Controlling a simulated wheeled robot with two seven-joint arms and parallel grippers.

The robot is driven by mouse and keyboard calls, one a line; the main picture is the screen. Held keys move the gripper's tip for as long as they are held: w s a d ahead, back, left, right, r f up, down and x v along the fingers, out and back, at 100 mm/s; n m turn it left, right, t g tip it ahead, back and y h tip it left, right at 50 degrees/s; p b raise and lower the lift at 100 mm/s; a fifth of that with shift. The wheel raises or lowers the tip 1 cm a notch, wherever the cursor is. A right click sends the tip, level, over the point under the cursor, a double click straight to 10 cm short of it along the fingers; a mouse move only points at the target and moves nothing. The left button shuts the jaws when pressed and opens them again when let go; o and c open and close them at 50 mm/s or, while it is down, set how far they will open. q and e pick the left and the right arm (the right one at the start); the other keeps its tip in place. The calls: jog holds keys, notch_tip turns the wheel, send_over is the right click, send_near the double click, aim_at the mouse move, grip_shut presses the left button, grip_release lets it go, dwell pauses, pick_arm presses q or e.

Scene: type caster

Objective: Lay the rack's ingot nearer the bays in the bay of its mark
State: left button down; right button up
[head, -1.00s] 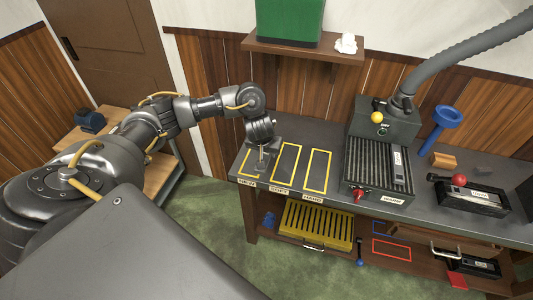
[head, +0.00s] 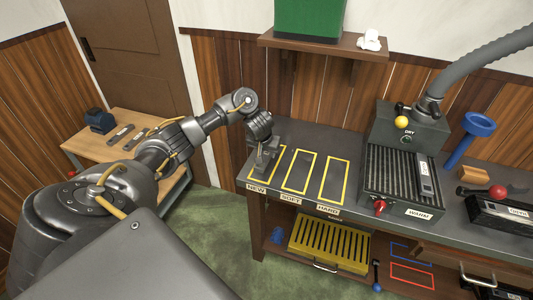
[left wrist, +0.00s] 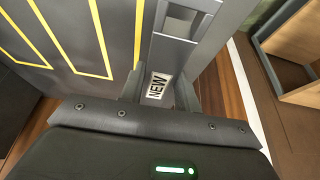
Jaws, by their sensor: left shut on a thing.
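My left gripper (head: 266,160) is over the NEW bay (head: 281,160), the leftmost of three yellow-outlined bays on the bench. It is shut on a grey ingot (left wrist: 180,45), whose white mark reads NEW in the left wrist view. The ingot lies lengthwise with the bays; I cannot tell whether it touches the bench. The SOFT bay (head: 299,172) and HARD bay (head: 334,180) are empty. Another ingot (head: 425,178) lies on the right part of the ribbed rack (head: 385,180). My right gripper is not in view.
The dryer box (head: 404,132) with its hose stands behind the rack. A blue funnel (head: 478,124) and a tool with a red knob (head: 498,192) are at the right. A wooden side table (head: 110,150) stands left. A yellow grate (head: 328,245) lies on the lower shelf.

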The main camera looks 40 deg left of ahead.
aim_at(265, 154)
pick_arm(q)
notch_tip(265, 154, down, 2)
jog(key=shift+a+f+b, duration=0.15)
jog(key=shift+b, duration=0.45)
jog(key=shift+w+f, duration=0.15)
jog(key=shift+f, duration=0.45)
jog(key=shift+r, duration=0.1)
jog(key=c, duration=1.3)
grip_release()
jog(key=shift+f, duration=0.25)
jog(key=shift+o, duration=1.4)
jog(key=shift+s, duration=0.2)
jog(key=shift+r, duration=0.1)
